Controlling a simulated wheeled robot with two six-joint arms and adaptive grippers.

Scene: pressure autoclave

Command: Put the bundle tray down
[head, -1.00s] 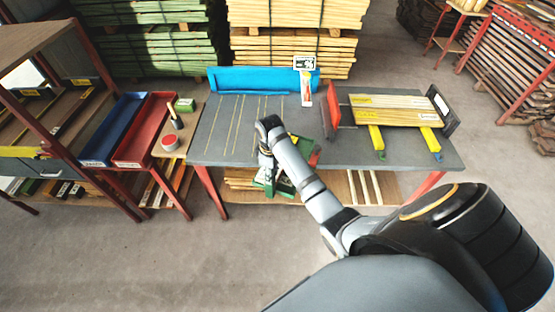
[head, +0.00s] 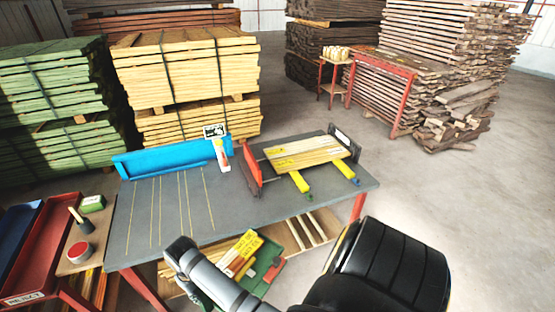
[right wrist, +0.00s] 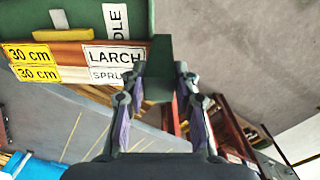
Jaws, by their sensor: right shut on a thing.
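The bundle tray (head: 258,287) is green and holds wood pieces with yellow labels. In the head view it is in front of the grey table's front edge, partly hidden by my right arm. In the right wrist view the tray (right wrist: 28,14) fills the upper left, with "30 cm", "LARCH" and "SPRU" labels in it. My right gripper (right wrist: 160,82) is shut on the tray's dark green end grip, which shows between its fingers. In the head view the fingers are mostly hidden by the arm. My left gripper is not in view.
The grey table (head: 145,235) has a bare, yellow-lined area at left. A blue ledge (head: 165,160) and a white bottle (head: 221,155) stand at its back. A red-ended fixture with yellow boards (head: 305,152) fills its right. A red bin (head: 40,250) stands at far left.

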